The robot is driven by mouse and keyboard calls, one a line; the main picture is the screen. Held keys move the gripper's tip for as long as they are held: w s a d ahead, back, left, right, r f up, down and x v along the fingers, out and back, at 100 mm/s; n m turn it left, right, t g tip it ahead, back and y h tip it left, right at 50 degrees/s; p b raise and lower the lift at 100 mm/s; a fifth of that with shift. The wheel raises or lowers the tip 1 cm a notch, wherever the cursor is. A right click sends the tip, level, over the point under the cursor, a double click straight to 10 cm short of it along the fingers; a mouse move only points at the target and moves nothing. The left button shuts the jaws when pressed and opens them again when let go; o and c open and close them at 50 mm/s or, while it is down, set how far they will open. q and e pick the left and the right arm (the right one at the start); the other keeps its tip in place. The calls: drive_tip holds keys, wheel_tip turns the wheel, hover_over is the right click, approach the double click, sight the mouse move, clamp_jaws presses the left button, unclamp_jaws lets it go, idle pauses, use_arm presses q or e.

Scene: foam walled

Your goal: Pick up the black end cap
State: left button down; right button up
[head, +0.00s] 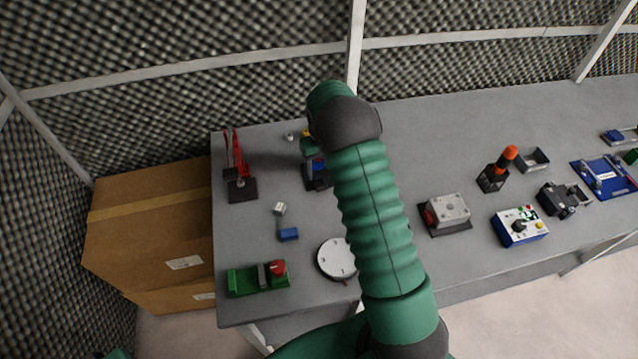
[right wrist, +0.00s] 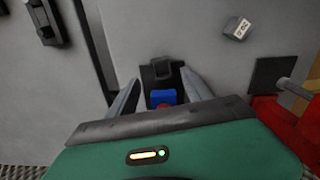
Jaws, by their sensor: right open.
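My right gripper (right wrist: 160,78) is open, with its two grey fingers on either side of a black piece (right wrist: 162,69) and a blue block (right wrist: 163,97). A little red shows just below the blue block. The black piece looks like part of a small black fixture on the grey table; I cannot tell for sure that it is the end cap. No contact with the fingers is clear. In the head view the black-and-blue fixture (head: 317,174) is partly hidden behind my green right arm, and the fingers cannot be made out. My left gripper is not in view.
A red clamp on a black base (head: 242,190) stands left on the table (head: 380,120). A white cube (head: 280,209), blue block (head: 289,234), green fixture (head: 258,279) and white disc (head: 336,259) lie nearer. A grey box (head: 447,212) and control box (head: 520,226) stand right.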

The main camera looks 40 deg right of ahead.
sight(320, 184)
wheel_tip(320, 184, down, 4)
drive_tip(key=shift+s+a+f+p, duration=0.15)
drive_tip(key=shift+f+p, duration=0.1)
drive_tip(key=shift+p, duration=0.25)
drive_tip(key=shift+w+f, duration=0.25)
drive_tip(key=shift+f, duration=0.15)
clamp_jaws()
